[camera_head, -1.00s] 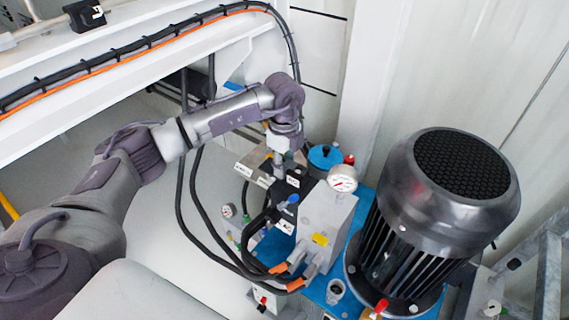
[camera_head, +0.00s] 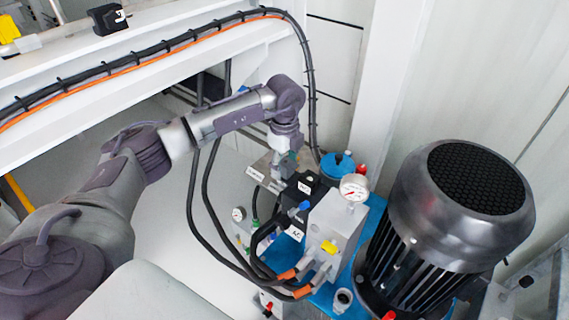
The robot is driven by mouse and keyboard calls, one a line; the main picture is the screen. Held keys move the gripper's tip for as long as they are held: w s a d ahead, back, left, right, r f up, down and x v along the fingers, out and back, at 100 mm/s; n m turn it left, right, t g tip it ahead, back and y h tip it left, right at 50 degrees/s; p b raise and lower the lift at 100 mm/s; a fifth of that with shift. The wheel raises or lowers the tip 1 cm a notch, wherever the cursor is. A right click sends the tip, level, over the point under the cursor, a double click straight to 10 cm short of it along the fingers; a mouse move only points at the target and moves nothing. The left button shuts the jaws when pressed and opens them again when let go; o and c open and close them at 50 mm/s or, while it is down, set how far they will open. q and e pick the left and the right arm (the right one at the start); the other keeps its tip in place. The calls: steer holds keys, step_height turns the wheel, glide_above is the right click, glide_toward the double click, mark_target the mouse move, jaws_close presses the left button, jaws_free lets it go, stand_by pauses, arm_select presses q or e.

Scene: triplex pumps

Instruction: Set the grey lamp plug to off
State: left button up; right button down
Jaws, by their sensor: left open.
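My left arm reaches in from the left, and its gripper (camera_head: 283,168) points down at the valve block. The gripper is small in this view; it is open, at or just above the block's top. The grey lamp plug cannot be made out clearly; the gripper covers that part of the block. A black plug body (camera_head: 304,187) with a white label sits just right of the fingertips. A metal plate with a white label (camera_head: 256,173) lies just left of them. Whether the fingers touch anything cannot be told. My right gripper is not in view.
A grey block carries a pressure gauge (camera_head: 354,188). A blue cap (camera_head: 337,165) is behind it and a large dark motor (camera_head: 450,210) stands right. Black hoses (camera_head: 205,210) with orange-ended fittings hang close to the block's left and front. A white beam (camera_head: 150,75) runs behind the arm.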

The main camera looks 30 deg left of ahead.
mark_target(284, 161)
arm_select(q)
step_height(284, 161, up, 12)
stand_by(0.4)
steer(key=shift+f, duration=0.1)
stand_by(0.4)
